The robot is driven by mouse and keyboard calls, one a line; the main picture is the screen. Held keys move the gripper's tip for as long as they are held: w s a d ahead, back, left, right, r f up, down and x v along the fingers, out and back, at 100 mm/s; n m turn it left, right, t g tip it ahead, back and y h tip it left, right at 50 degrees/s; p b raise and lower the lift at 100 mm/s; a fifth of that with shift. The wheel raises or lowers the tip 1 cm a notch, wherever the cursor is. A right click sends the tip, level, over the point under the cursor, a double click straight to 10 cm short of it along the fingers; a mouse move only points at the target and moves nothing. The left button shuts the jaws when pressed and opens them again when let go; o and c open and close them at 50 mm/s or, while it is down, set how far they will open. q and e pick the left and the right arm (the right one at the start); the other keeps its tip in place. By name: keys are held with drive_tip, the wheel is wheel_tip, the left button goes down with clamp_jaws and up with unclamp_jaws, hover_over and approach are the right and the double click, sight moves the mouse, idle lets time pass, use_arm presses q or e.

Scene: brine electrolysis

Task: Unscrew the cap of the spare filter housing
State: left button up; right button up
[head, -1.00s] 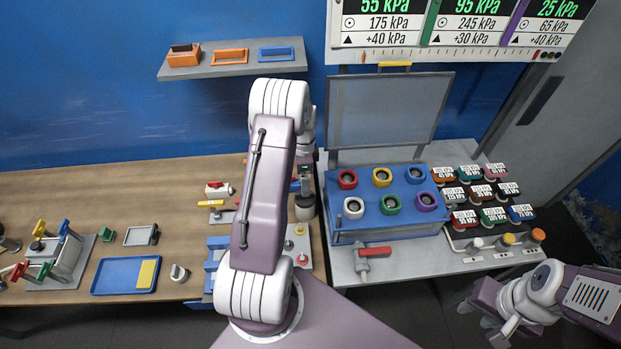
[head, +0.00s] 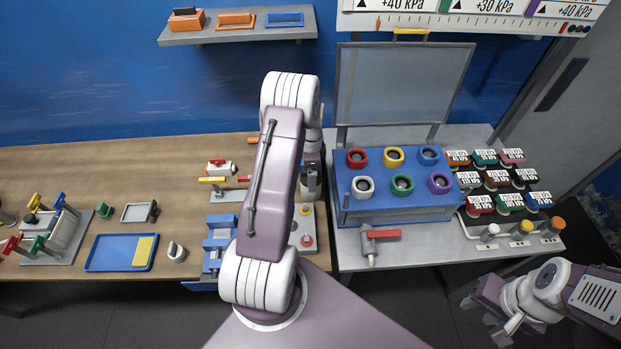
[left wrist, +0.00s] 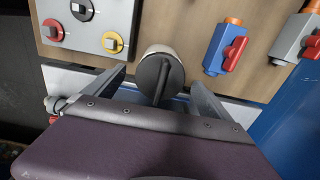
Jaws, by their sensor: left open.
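The spare filter housing shows in the left wrist view as a pale round body with a dark cap (left wrist: 160,76) that has a raised ridge across it. My left gripper (left wrist: 158,84) is open, with one finger on each side of the cap. I cannot tell whether the fingers touch it. In the head view my own left arm stands over this spot, and the housing is mostly hidden beside it. My right gripper (head: 487,312) hangs low at the lower right, away from the benches, its fingers apart and empty.
A panel with red and yellow knobs (left wrist: 88,22) lies close to the housing. Blue and grey valves with red handles (left wrist: 232,50) stand on its other side. In the head view, a blue block with coloured rings (head: 398,205) and a red-handled valve (head: 380,235) are to the right.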

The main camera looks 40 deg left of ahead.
use_arm(q)
drive_tip(key=c, duration=1.7)
drive_tip(key=n, duration=0.3)
drive_tip(key=shift+r, duration=0.1)
drive_tip(key=n, duration=0.2)
drive_tip(key=shift+n, duration=0.4)
drive_tip(key=n, duration=0.2)
drive_tip(key=shift+n+p, duration=0.3)
drive_tip(key=shift+p, duration=0.05)
drive_tip(key=n, duration=0.3)
